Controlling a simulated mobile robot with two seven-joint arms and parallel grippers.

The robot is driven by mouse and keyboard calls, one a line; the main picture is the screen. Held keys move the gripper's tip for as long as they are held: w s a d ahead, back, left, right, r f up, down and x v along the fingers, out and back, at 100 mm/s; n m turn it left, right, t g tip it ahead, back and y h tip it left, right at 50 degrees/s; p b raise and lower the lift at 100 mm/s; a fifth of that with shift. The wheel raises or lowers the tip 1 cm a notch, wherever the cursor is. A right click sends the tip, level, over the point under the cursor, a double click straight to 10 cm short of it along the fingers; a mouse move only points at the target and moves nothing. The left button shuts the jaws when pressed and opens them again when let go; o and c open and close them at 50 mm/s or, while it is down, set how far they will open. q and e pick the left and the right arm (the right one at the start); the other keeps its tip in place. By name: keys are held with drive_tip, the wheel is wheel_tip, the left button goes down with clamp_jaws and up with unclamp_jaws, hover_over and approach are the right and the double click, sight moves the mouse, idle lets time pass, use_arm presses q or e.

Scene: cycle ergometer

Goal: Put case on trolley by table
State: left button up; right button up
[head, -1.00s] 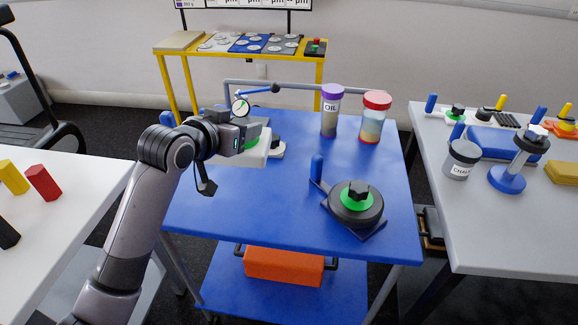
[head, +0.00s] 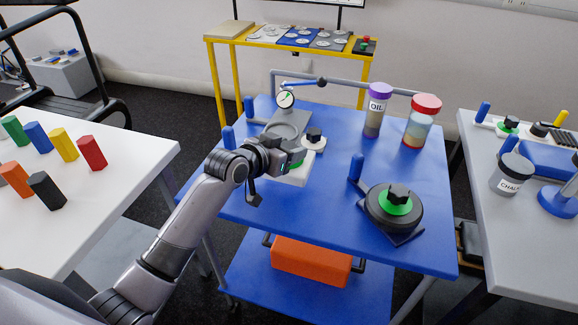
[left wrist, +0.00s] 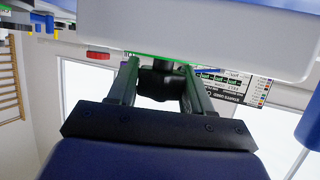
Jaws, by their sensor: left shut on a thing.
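My left gripper (head: 288,164) is shut on a pale block (head: 297,176) with a green edge, over the left part of the blue trolley top (head: 270,208). In the left wrist view the fingers (left wrist: 160,85) close around a black knob (left wrist: 160,80), beside the pale block (left wrist: 200,38). I cannot tell whether the block touches the trolley top, or whether it is the case. An orange box (head: 310,262) with dark end bars lies on the trolley's lower shelf. My right gripper is not in view.
A dial gauge on its stand (head: 286,100), an oil jar (head: 376,110), a red-lidded jar (head: 421,122) and a black disc device (head: 392,208) stand on the trolley. White tables flank it, the left (head: 85,212) with coloured blocks, the right (head: 520,257) with a chalk jar (head: 508,175).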

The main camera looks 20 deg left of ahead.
use_arm(q)
drive_tip(key=shift+f, duration=2.5)
drive_tip(key=o, duration=1.2)
drive_tip(key=shift+f, duration=0.15)
drive_tip(key=v, duration=1.2)
